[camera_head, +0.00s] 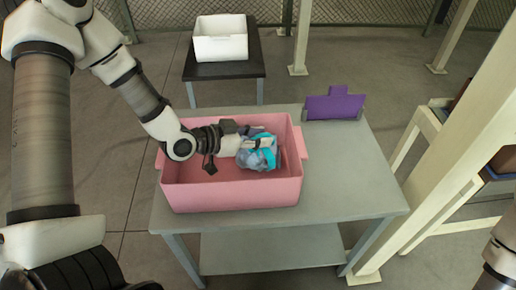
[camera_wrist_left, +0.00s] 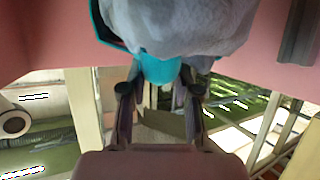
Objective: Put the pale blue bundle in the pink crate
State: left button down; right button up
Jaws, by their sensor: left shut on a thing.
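The pink crate (camera_head: 232,196) stands on the grey table. The pale blue bundle (camera_head: 262,158), grey-blue with bright turquoise parts, is within the crate's opening toward its right side. My left gripper (camera_head: 246,146) reaches over the crate from the left and is shut on the bundle. I cannot tell whether the bundle touches the crate floor. In the left wrist view the bundle (camera_wrist_left: 185,25) fills the top middle, at the fingertips of my left gripper (camera_wrist_left: 162,88), with the pink crate wall (camera_wrist_left: 35,38) beside it. My right gripper is out of view.
The grey table (camera_head: 340,185) has bare room right of the crate. A purple holder (camera_head: 334,105) stands at its back right. A white bin (camera_head: 220,45) sits on a dark stand behind. A cream metal frame (camera_head: 450,150) rises close to the table's right side.

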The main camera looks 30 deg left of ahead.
pick_arm(q)
notch_tip(320, 180, down, 4)
jog(key=shift+w+r, duration=0.15)
jog(key=shift+r, duration=0.1)
jog(key=shift+b, duration=0.4)
jog(key=c, duration=0.8)
grip_release()
